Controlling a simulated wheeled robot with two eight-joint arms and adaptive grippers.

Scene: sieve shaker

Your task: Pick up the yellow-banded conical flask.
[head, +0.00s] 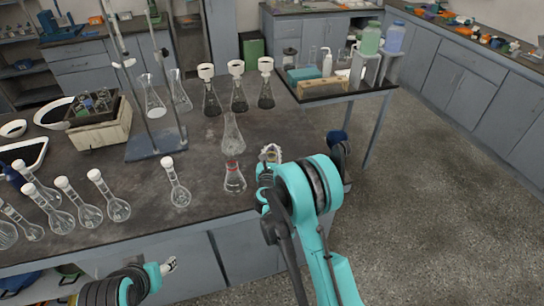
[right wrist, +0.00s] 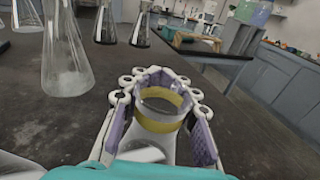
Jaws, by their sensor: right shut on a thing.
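The yellow-banded conical flask shows in the right wrist view as a clear glass neck with a yellow band (right wrist: 158,123). My right gripper (right wrist: 160,108) is shut around this neck, with a purple-padded finger on each side. In the head view my right gripper (head: 270,154) is at the right part of the bench, and my arm mostly hides the flask there. I cannot tell whether its base touches the bench. My left gripper (head: 168,266) is at the lower left, in front of the bench edge, and its jaws are too small to read.
A red-banded conical flask (head: 235,179) stands just left of my right gripper, with a larger clear flask (head: 232,134) behind it. Several white-stoppered flasks stand at the left front. A stand (head: 155,143) and dark-filled flasks (head: 238,98) are farther back.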

